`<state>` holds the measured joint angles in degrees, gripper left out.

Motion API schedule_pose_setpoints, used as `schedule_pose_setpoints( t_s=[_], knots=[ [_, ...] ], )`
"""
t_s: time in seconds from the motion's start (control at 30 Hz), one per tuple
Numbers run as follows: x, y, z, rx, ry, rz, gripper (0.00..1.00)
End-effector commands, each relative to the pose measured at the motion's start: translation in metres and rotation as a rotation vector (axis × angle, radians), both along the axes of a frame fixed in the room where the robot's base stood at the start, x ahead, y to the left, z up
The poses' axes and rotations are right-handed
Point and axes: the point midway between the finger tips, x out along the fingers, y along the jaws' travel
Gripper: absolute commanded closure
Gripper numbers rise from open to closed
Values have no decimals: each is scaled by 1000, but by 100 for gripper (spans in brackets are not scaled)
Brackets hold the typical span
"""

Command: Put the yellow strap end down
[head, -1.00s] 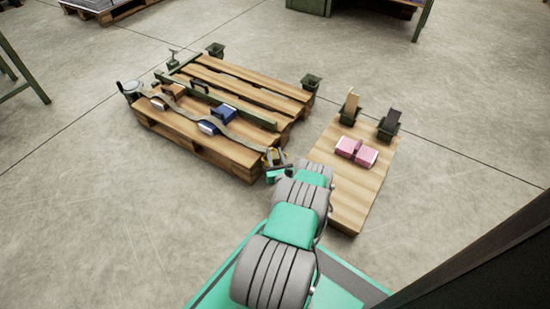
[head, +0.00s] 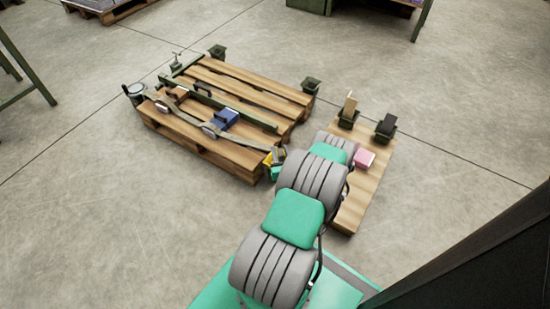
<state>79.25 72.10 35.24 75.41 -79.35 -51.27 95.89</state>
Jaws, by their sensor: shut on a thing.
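The yellow strap end (head: 267,160) is at the near right corner of the wooden pallet (head: 205,146). My gripper (head: 274,157) is shut on it; the fingers are small and partly hidden by my arm. The grey strap (head: 184,116) runs from the strap end across the pallet toward its left corner. I cannot tell whether the strap end touches the pallet.
A blue block (head: 226,118) and a green bar (head: 236,113) are on the pallet. A wooden board (head: 352,211) to the right carries a pink block (head: 364,159) and two dark holders (head: 384,131). The floor (head: 120,220) at left is clear.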

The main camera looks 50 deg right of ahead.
Motion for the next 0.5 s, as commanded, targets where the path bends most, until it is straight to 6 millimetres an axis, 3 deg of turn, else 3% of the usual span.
schedule_pose_setpoints(
  t_s=[0.03, 0.27, 0.37, 0.5],
  knots=[
    [-13, 11, 14, 24, 23, -3, 100],
    [-40, 59, 28, 98, 88, 16, 100],
    [-35, 56, 21, 103, 95, 22, 100],
    [-11, 28, 3, 98, 94, 24, 100]
  ],
)
